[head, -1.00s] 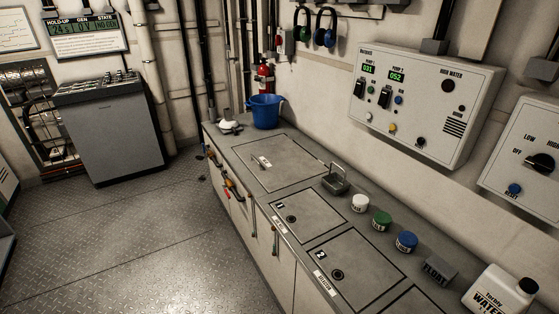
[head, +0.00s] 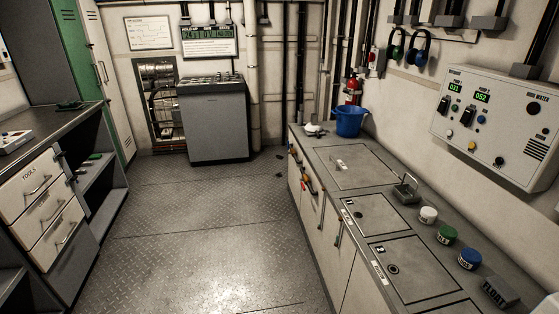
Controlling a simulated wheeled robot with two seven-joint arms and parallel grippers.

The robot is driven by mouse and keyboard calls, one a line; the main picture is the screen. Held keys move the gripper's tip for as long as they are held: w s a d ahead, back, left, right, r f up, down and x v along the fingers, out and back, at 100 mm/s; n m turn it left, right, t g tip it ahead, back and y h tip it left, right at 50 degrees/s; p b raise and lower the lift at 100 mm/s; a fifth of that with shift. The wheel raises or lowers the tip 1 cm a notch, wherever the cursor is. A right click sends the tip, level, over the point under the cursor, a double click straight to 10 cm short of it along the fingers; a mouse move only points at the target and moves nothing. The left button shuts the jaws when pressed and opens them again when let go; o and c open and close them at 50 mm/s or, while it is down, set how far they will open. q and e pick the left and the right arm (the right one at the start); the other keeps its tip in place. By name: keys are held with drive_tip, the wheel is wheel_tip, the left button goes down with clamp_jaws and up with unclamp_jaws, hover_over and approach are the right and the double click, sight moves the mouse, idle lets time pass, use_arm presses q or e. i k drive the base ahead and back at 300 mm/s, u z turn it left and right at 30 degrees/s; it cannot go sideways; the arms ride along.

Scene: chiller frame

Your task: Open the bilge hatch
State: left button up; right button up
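Which panel is the bilge hatch I cannot tell for sure, as no readable label says so. A large flat hatch panel (head: 351,167) with a small handle lies closed in the far part of the right counter top. Nearer on the same counter are two smaller closed square panels, one marked 1 (head: 378,214) and one marked 2 (head: 413,266), each with a round dark fitting. Neither of my grippers shows in the head view.
The diamond-plate floor (head: 200,225) is clear down the middle. A workbench with drawers (head: 40,205) stands left, a grey cabinet (head: 218,125) at the back. A blue bucket (head: 349,122), metal basket (head: 405,188) and several small jars stand on the right counter (head: 318,148). A pump panel (head: 490,125) hangs above.

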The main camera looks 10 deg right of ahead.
sight(351, 167)
drive_tip(key=u, duration=0.3)
drive_tip(key=i, duration=2.35)
drive_tip(key=z, duration=0.45)
